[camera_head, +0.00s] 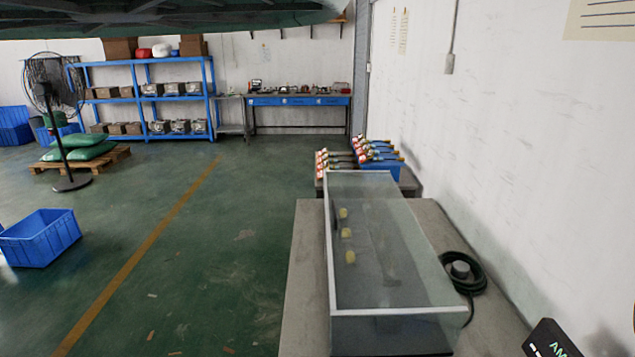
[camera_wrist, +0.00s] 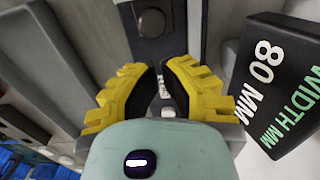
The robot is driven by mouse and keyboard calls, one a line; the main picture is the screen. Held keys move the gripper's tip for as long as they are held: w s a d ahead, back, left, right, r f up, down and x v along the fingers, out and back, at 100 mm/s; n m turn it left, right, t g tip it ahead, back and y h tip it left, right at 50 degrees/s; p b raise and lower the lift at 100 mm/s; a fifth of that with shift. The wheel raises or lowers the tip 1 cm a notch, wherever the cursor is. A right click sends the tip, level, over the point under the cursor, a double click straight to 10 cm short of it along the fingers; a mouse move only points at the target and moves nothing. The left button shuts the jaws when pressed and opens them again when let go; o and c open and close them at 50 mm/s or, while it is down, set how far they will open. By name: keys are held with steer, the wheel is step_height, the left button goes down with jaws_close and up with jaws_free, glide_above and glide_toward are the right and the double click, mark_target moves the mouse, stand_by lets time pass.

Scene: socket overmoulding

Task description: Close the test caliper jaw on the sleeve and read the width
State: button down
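My gripper (camera_wrist: 160,75) shows in the wrist view, with two yellow ribbed fingers and dark inner faces. A narrow grey and dark part with small white marks (camera_wrist: 164,90) lies in the gap between them. I cannot tell whether the fingers touch it or whether it is the caliper jaw. A black block (camera_wrist: 283,85) on the right shows "80 MM" in white and "WIDTH MM" in green. A corner of a black block with green lettering (camera_head: 552,340) shows at the lower right of the head view. I cannot make out the sleeve.
A clear-walled tank (camera_head: 331,250) with yellow pieces stands on a grey bench (camera_head: 303,260). A coiled dark cable (camera_head: 475,285) lies at its right, near the white wall. A dark plate with a round black knob (camera_wrist: 151,22) lies beyond my fingers. Open green floor is at left.

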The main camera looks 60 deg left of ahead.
steer(key=shift+f, duration=0.2)
steer(key=shift+f+b, duration=1.45)
steer(key=shift+b, duration=0.45)
steer(key=shift+a, duration=0.1)
steer(key=shift+w+a+b, duration=0.3)
steer(key=shift+w+a, duration=0.35)
steer(key=shift+a, duration=0.3)
steer(key=shift+w+a+b, duration=0.35)
steer(key=shift+w+a, duration=0.35)
steer(key=shift+a, duration=0.3)
steer(key=shift+w+a+b, duration=0.3)
steer(key=shift+w+a, duration=0.35)
steer(key=shift+a, duration=0.3)
steer(key=shift+s+d, duration=0.15)
steer(key=shift+s+d+b, duration=0.25)
steer(key=shift+d+b, duration=0.05)
steer(key=shift+d, duration=0.05)
steer(key=shift+r+p, duration=1.75)
steer(key=shift+r, duration=1.85)
